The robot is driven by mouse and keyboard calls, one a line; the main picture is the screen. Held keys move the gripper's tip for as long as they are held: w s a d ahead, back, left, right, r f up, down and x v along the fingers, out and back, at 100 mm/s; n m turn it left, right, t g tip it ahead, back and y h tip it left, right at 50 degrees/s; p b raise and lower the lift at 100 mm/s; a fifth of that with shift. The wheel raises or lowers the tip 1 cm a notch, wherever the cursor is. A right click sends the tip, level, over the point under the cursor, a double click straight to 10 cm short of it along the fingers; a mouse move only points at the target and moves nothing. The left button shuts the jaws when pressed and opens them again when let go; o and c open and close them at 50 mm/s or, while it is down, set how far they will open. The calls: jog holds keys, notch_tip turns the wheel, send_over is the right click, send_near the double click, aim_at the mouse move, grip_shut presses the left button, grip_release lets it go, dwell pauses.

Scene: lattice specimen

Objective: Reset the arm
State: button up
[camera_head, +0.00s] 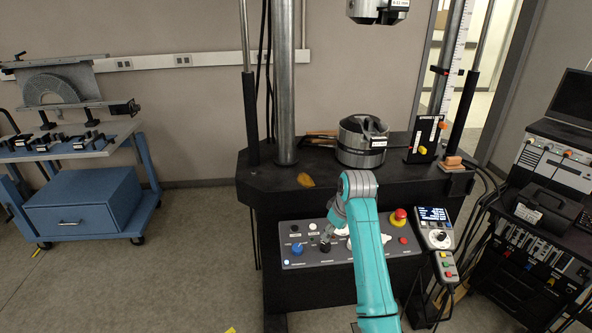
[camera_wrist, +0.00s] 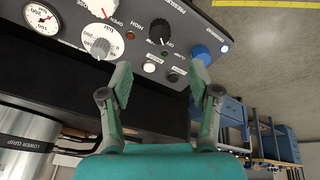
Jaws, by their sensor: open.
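My arm, teal with grey joints, rises in front of the black testing machine in the head view. My gripper (camera_head: 327,236) hangs at its end, just in front of the grey control panel (camera_head: 300,262). In the wrist view my gripper (camera_wrist: 161,78) shows two fingers spread apart with nothing between them. The control panel (camera_wrist: 210,62) lies beyond the fingertips, with a dark knob (camera_wrist: 169,32), a blue knob (camera_wrist: 201,54) and a dial with a grey pointer knob (camera_wrist: 101,47). Whether a fingertip touches the panel is unclear.
The machine's black table (camera_head: 265,172) bears a round metal grip (camera_head: 358,142). A red emergency button (camera_head: 398,217) and a hand controller (camera_head: 437,230) sit at right. A blue cart (camera_head: 85,205) stands left, an equipment rack (camera_head: 530,225) right. Floor between cart and machine is clear.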

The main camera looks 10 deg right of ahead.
jog(key=s+f+m+t, duration=0.1)
jog(key=s+f+t, duration=0.1)
jog(key=s+f, duration=0.8)
jog(key=s+f+m+t, duration=0.1)
jog(key=s+f+m, duration=0.1)
jog(key=s+f, duration=0.75)
jog(key=s+f+t, duration=0.2)
jog(key=s+f, duration=0.4)
jog(key=s, duration=0.3)
jog(key=s+r+m+t+h, duration=0.1)
jog(key=s+r, duration=0.1)
jog(key=s, duration=0.7)
jog(key=s+r+m+t, duration=0.1)
jog(key=s+r, duration=0.2)
jog(key=s, duration=0.7)
jog(key=s+r+m+t, duration=0.2)
jog(key=s+r+t, duration=0.1)
jog(key=s+r, duration=1.2)
jog(key=shift+a+r, duration=0.45)
jog(key=shift+r, duration=0.3)
